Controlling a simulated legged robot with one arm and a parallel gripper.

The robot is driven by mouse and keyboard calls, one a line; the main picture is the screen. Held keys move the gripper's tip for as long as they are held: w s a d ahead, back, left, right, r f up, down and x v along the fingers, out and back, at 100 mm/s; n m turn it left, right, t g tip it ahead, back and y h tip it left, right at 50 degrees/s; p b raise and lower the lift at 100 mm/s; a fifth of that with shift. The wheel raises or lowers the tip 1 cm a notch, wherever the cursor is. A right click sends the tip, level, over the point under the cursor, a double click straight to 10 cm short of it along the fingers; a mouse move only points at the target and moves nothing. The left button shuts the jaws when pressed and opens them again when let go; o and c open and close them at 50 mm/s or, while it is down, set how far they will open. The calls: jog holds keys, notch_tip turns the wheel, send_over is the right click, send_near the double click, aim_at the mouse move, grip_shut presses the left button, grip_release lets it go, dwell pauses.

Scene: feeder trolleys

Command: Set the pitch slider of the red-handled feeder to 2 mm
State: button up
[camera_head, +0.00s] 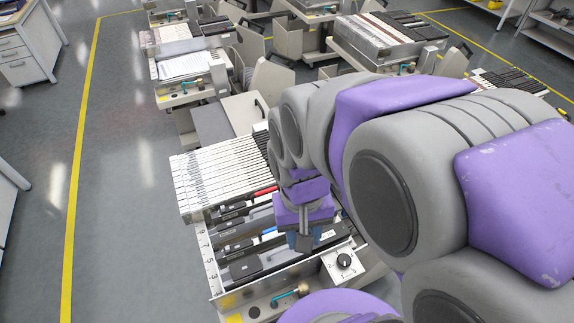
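The red-handled feeder shows by its red handle (265,191) in the near trolley, among several dark feeders. Part of that feeder is hidden behind my arm. Its pitch slider cannot be made out at this size. My gripper (304,243) points down over the front rows of the same trolley, nearer the camera and to the right of the red handle. It is close above the dark feeders there. Whether it touches anything, and how far its fingers are apart, cannot be told.
The near trolley has a numbered left rail (208,262), white feeder strips (220,175) at the back, a black knob (343,261) and a teal lever (290,292) at the front. A blue handle (268,230) lies nearby. More trolleys stand behind; the floor at left is clear.

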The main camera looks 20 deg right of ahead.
jog(key=shift+o, duration=0.2)
jog(key=w+d+m, duration=0.2)
jog(key=w+m, duration=0.2)
jog(key=w, duration=0.5)
jog(key=shift+w+d+f+p, duration=0.25)
jog(key=shift+w+d+p, duration=0.05)
jog(key=shift+w+d, duration=0.05)
jog(key=w+d+f+m+t+p, duration=0.1)
jog(key=w+d+f+m, duration=0.55)
jog(key=w, duration=0.45)
jog(key=w+d+f+m+t+p, duration=0.1)
jog(key=w+d+f+m, duration=0.5)
jog(key=w, duration=0.5)
jog(key=shift+n, duration=0.65)
jog(key=f+b, duration=0.1)
jog(key=f, duration=0.4)
jog(key=f+b, duration=0.1)
jog(key=f, duration=0.4)
jog(key=d+f+b, duration=0.1)
jog(key=f, duration=0.5)
jog(key=shift+s+d, duration=0.1)
jog(key=shift+s, duration=0.2)
grip_shut()
